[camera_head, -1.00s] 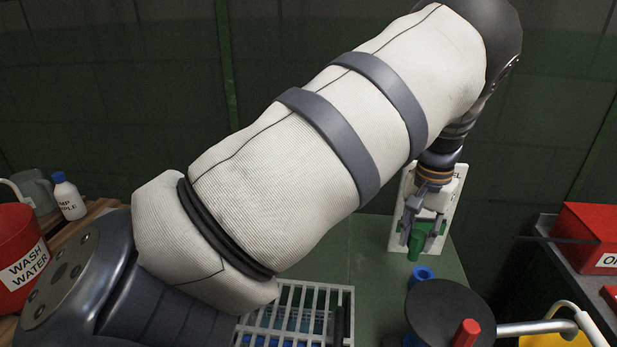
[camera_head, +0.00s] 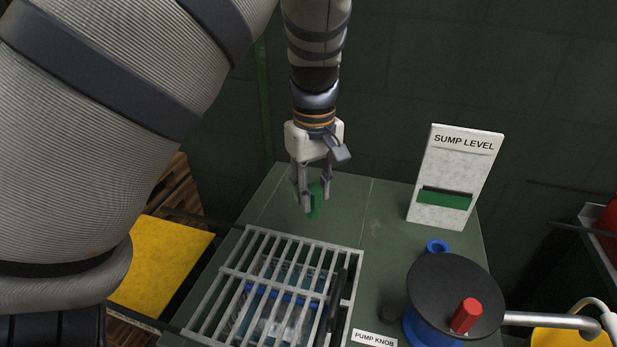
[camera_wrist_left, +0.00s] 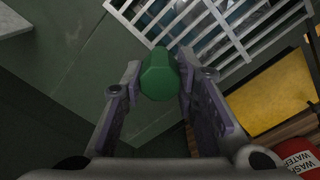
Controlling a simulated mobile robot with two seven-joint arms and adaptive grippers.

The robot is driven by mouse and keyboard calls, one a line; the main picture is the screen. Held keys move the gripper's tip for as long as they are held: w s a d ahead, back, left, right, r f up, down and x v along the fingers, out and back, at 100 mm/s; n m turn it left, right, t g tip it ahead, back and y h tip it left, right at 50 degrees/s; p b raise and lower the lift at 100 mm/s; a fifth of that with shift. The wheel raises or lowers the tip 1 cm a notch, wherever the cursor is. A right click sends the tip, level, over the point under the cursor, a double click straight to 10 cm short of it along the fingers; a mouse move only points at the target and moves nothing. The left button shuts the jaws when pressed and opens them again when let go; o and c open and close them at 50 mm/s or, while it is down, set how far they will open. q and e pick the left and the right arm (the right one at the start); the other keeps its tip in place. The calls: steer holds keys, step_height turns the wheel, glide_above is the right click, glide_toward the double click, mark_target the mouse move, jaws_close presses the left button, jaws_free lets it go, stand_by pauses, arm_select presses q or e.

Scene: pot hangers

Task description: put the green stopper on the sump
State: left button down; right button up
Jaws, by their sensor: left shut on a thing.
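My left gripper (camera_head: 314,197) is shut on the green stopper (camera_head: 315,208) and holds it above the back left part of the green top, just behind the grate. In the left wrist view the stopper (camera_wrist_left: 160,76) sits upright-looking between the two fingers. The sump appears to be the green-topped unit (camera_head: 385,215) with a white grate (camera_head: 248,268), through which bluish water shows. A small blue ring (camera_head: 437,246) stands on the top to the right, its opening visible. My right gripper is not in view.
A white "SUMP LEVEL" board (camera_head: 452,175) stands at the back right. A black disc with a red knob (camera_head: 466,315) and a metal pipe (camera_head: 550,319) occupy the front right. A yellow sheet (camera_head: 160,262) lies left.

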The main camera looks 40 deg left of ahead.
arm_select(q)
steer(key=shift+w+a+f+b, duration=0.5)
steer(key=shift+w+a+f, duration=0.5)
steer(key=shift+w+f, duration=0.9)
steer(key=shift+w+a+f+b, duration=0.5)
steer(key=shift+w+a+f, duration=0.75)
steer(key=shift+f, duration=0.95)
steer(key=shift+w+a+f+b, duration=0.5)
steer(key=shift+w+a+f, duration=0.25)
steer(key=shift+w+f, duration=1.25)
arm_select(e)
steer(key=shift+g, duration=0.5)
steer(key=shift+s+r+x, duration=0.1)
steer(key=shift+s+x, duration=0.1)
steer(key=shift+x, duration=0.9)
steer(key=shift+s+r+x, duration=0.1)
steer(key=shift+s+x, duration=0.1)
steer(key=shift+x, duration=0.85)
arm_select(q)
steer(key=shift+s+f, duration=0.1)
steer(key=shift+f, duration=0.05)
steer(key=c, duration=1.7)
jaws_free()
steer(key=shift+f, duration=0.1)
steer(key=o, duration=0.4)
